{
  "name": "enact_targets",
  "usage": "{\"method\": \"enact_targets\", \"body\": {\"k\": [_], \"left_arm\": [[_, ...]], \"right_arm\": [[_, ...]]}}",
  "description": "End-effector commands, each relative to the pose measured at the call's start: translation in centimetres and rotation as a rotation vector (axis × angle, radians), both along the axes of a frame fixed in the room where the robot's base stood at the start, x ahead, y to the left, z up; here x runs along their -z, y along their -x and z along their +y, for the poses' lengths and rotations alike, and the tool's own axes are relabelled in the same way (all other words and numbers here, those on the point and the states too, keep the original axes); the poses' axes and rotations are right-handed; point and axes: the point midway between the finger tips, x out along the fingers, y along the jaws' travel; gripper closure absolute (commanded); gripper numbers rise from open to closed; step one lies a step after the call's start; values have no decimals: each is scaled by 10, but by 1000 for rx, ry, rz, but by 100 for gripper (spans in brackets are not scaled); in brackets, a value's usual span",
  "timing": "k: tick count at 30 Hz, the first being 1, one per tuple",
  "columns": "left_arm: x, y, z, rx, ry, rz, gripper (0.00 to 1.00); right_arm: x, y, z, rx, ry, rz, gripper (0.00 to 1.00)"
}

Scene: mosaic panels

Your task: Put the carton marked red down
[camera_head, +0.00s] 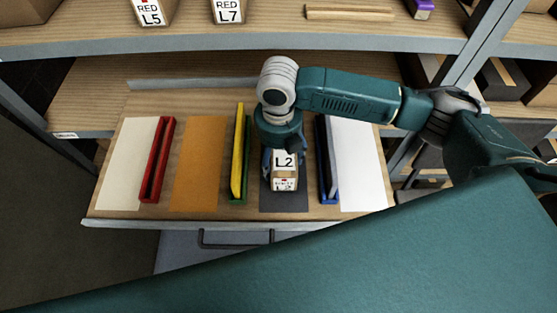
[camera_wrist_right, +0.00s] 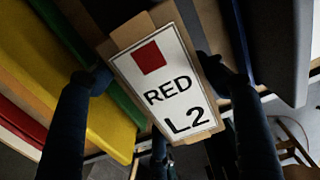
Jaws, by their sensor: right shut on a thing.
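My right gripper (camera_head: 282,160) comes down from above and is shut on a small carton (camera_head: 285,181). In the right wrist view the carton's white label (camera_wrist_right: 166,85) carries a red square and reads RED L2. A finger lies on each side of the carton. The carton is over a dark grey panel (camera_head: 284,202) on the pulled-out wooden shelf (camera_head: 108,207). I cannot tell whether it touches the panel. My left gripper is not in view.
A green tray with a yellow piece (camera_head: 238,165) stands left of the carton, and a blue tray (camera_head: 328,180) stands right. An orange panel (camera_head: 198,165), red tray (camera_head: 157,160) and white panels (camera_head: 358,165) lie farther out. Cartons L5 (camera_head: 152,12) and L7 (camera_head: 229,10) stand above.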

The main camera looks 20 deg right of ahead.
Motion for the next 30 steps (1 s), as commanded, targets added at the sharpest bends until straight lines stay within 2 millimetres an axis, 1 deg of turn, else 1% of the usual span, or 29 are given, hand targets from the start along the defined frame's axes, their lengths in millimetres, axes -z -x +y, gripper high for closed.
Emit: {"method": "enact_targets", "body": {"k": [1, 4, 15, 16, 17, 18, 19, 27, 30], "left_arm": [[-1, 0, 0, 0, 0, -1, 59], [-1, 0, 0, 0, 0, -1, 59], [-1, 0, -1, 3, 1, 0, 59], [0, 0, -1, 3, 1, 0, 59], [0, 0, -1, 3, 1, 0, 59], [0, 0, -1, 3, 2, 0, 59], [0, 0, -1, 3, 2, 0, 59], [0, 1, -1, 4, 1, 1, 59], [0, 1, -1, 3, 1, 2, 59]], "right_arm": [[7, 0, 0, 1, 0, 2, 86], [17, 0, 0, 1, 0, -1, 86], [21, -1, 0, 0, 0, -2, 86], [23, 0, 0, 0, 1, 0, 27], [23, 0, 0, 0, 1, 0, 21], [23, 0, 0, 0, 1, 0, 13], [23, 0, 0, 0, 1, 0, 10], [23, 0, 0, 0, 1, 0, 10], [18, 0, 0, 0, 0, -1, 10]]}}
